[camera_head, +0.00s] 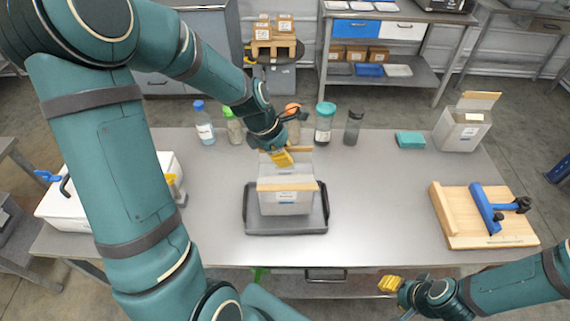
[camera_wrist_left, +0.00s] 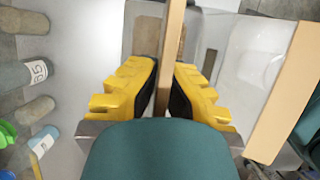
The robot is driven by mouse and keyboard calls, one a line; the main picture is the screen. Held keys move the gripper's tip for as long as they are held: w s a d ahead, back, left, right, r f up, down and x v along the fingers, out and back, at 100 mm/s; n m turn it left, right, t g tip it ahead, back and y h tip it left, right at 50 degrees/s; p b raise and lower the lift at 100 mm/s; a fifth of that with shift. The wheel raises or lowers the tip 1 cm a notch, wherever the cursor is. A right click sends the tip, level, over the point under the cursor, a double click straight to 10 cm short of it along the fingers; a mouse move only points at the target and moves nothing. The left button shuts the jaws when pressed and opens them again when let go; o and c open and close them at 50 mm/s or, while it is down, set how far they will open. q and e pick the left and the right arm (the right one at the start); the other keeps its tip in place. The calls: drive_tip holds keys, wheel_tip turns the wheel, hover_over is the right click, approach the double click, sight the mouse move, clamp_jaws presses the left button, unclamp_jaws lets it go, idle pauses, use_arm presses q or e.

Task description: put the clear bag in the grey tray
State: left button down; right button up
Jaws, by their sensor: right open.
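The clear bag (camera_head: 286,201) is see-through, with tan strips along its top and a white label. In the head view it stands upright within the outline of the grey tray (camera_head: 287,229), mid-table; whether its base touches the tray floor is hard to tell. My left gripper (camera_head: 284,158) is at the bag's far top edge. In the left wrist view its yellow fingers (camera_wrist_left: 166,75) close on a thin tan strip (camera_wrist_left: 171,40) of the bag. The bag's other, wider strip (camera_wrist_left: 289,80) is to the right. My right gripper (camera_head: 391,284) is open and empty, beyond the table's front edge.
Several bottles, including a teal-lidded one (camera_head: 324,123), line the back. A teal block (camera_head: 410,140) and a similar clear container (camera_head: 460,131) are back right. A wooden board (camera_head: 461,223) with a blue clamp (camera_head: 487,209) is at right. A white box (camera_head: 65,207) is at left.

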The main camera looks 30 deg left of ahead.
use_arm(q)
drive_tip(key=shift+f, duration=1.35)
drive_tip(key=shift+f+b, duration=0.15)
drive_tip(key=shift+b, duration=0.15)
drive_tip(key=c, duration=1.1)
unclamp_jaws()
drive_tip(key=shift+c, duration=0.2)
drive_tip(key=p+v, duration=0.2)
drive_tip(key=v, duration=1)
